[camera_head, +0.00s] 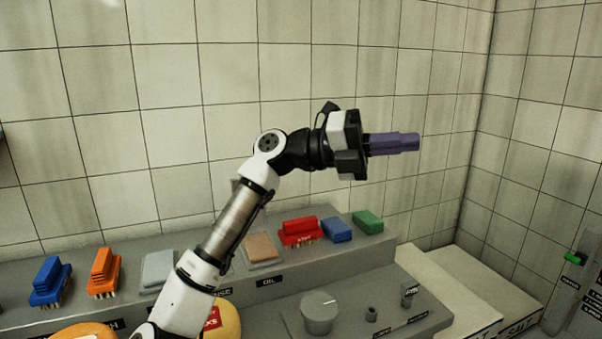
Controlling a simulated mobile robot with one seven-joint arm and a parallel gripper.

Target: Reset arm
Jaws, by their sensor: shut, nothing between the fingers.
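My arm rises from the bottom of the head view and bends to the right. My gripper (408,143) is at its end, held up in the air in front of the tiled wall. Its purple fingers are together and point right, with nothing between them. It is well above the ledge and touches nothing.
A grey ledge (210,258) below holds a blue brush (50,281), an orange brush (104,272), a red brush (300,231), and blue (337,230) and green (368,222) blocks. Yellow cheese wheels (228,322) sit partly behind my arm. Tiled walls (400,60) close the back and right.

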